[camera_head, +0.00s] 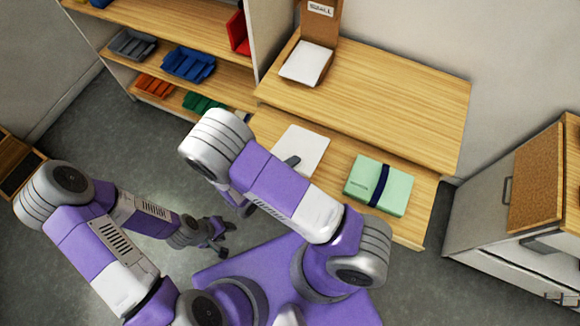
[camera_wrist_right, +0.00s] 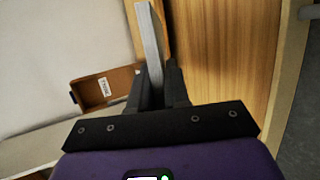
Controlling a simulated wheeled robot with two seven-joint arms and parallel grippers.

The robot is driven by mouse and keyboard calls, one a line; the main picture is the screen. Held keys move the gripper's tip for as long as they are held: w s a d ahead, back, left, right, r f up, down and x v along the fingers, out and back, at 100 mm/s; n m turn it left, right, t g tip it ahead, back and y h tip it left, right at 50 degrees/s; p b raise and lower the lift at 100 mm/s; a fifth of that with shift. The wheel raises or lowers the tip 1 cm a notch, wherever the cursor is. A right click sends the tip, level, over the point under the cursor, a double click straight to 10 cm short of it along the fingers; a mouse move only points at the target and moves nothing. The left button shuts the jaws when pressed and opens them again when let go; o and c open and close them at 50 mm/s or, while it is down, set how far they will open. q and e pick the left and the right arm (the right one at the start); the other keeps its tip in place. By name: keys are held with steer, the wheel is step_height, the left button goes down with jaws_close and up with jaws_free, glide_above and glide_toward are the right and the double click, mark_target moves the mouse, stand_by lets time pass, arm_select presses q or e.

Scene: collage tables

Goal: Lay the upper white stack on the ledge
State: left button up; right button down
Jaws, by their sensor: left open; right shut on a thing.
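A flat white stack (camera_head: 306,142) shows over the lower wooden board, partly covered by my right forearm. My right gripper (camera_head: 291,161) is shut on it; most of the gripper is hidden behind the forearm. In the right wrist view the held stack (camera_wrist_right: 150,50) is a thin pale slab seen edge-on between the fingers (camera_wrist_right: 158,85). I cannot tell whether it touches the board. The lower board (camera_head: 335,168) juts out in front like a ledge. My left gripper (camera_head: 217,243) is open and empty over the floor.
A mint-green bundle with a dark band (camera_head: 394,190) sits on the lower board, right of the held stack. The brown labelled holder (camera_head: 320,18) stands at the back. Shelves with coloured bins (camera_head: 190,63) are at left, a grey cabinet (camera_head: 485,195) at right. The upper board's right part is bare.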

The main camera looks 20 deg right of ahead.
steer(key=shift+w+d+f+b, duration=0.35)
steer(key=shift+d+f+b, duration=0.1)
steer(key=shift+f+b, duration=0.25)
steer(key=shift+w+d+f+b, duration=0.4)
steer(key=shift+f+b, duration=0.15)
steer(key=shift+b, duration=0.2)
steer(key=shift+w+d+f+b, duration=0.25)
steer(key=shift+d+f+b, duration=0.1)
steer(key=shift+f, duration=0.35)
steer(key=shift+w+d+f+b, duration=0.2)
steer(key=shift+d+f+b, duration=0.1)
steer(key=shift+f, duration=0.45)
steer(key=shift+w+d+f+b, duration=0.25)
steer(key=shift+f+b, duration=0.1)
steer(key=shift+f, duration=0.35)
steer(key=c, duration=1)
jaws_free()
steer(key=o, duration=0.4)
